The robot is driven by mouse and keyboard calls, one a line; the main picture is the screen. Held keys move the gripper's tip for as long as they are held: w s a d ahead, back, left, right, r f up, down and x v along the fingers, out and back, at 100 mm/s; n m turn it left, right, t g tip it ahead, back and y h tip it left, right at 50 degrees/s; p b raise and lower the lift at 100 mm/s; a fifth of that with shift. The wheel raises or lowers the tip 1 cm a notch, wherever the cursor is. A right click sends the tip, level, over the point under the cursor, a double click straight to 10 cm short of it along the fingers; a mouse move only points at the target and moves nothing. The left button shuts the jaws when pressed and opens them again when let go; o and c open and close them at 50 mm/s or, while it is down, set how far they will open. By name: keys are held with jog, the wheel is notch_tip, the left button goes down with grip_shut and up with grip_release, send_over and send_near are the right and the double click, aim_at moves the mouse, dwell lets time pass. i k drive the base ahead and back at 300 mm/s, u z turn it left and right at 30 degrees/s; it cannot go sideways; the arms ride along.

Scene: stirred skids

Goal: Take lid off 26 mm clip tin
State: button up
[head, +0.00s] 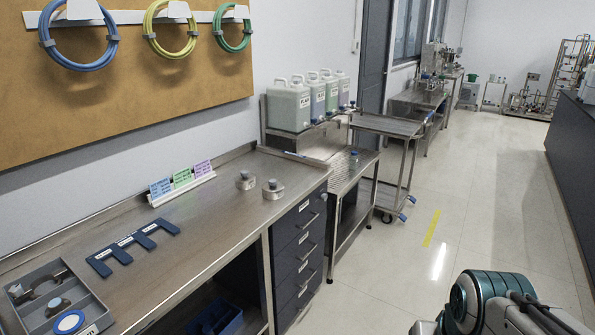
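No label reading 26 mm can be made out, so I cannot tell which thing is the clip tin. Two small metal pieces with round knobs, a rear one (245,181) and a front one (272,189), stand on the steel bench (215,215). A grey tray (93,298) at the lower left holds a metal clamp (36,287), a round dark-topped piece (59,306) and a white disc with a blue rim (69,322). My arm shows at the bottom right, away from the bench. My gripper is not in view.
A dark blue notched rack (133,247) lies beside the tray. A holder with coloured cards (181,184) stands against the wall. Dark drawers (300,250) sit under the bench. A steel trolley (388,130) stands beyond. The floor (400,270) right of the bench is clear.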

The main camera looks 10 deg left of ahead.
aim_at(273, 187)
jog(key=i, duration=2.8)
jog(key=u, duration=1.7)
